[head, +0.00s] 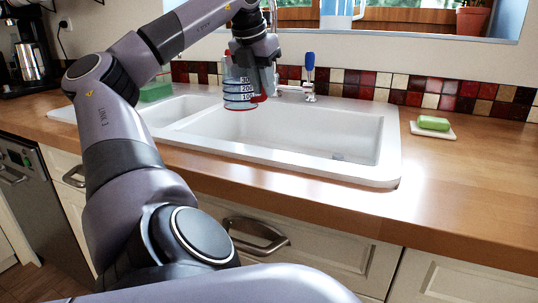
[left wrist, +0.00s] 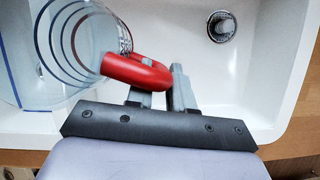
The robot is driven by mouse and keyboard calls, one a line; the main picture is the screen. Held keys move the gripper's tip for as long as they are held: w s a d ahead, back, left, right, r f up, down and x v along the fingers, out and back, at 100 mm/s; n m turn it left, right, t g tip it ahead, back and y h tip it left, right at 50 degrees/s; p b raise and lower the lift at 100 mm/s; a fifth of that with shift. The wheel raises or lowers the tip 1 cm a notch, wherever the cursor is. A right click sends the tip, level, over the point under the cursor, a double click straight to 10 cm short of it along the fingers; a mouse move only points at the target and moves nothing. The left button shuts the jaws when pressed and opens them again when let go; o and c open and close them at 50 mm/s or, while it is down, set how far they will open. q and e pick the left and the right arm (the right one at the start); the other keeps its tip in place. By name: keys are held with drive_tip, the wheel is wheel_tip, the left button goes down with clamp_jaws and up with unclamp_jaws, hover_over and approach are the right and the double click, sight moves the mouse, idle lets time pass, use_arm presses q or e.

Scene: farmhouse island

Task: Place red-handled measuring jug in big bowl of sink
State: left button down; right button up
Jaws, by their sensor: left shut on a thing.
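The clear measuring jug (head: 238,93) with blue scale marks hangs upright from my left gripper (head: 264,72) in the head view. In the left wrist view the jug (left wrist: 75,50) is at the upper left, and its red handle (left wrist: 137,71) is between the fingers of my left gripper (left wrist: 158,85), which is shut on it. The jug is above the white sink, near the divider at the left end of the big bowl (head: 340,125). The big bowl (left wrist: 265,75) also shows below the gripper in the wrist view, with its drain. My right gripper is not in view.
The small sink bowl (head: 185,108) lies left of the big one. A faucet with a blue-topped lever (head: 309,78) stands behind the sink. A green soap (head: 433,123) on a white dish is to the right. A coffee machine (head: 25,50) is at the far left.

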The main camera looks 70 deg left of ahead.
use_arm(q)
wheel_tip(320, 180, down, 14)
drive_tip(key=b, duration=0.4)
drive_tip(key=shift+r+b, duration=0.15)
drive_tip(key=shift+b, duration=0.25)
drive_tip(key=shift+f, duration=0.25)
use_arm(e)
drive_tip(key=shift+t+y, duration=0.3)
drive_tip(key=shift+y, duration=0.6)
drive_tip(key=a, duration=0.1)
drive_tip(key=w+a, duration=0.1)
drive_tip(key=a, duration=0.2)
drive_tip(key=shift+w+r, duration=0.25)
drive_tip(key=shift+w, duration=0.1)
use_arm(q)
drive_tip(key=shift+f, duration=0.15)
drive_tip(key=c, duration=1)
unclamp_jaws()
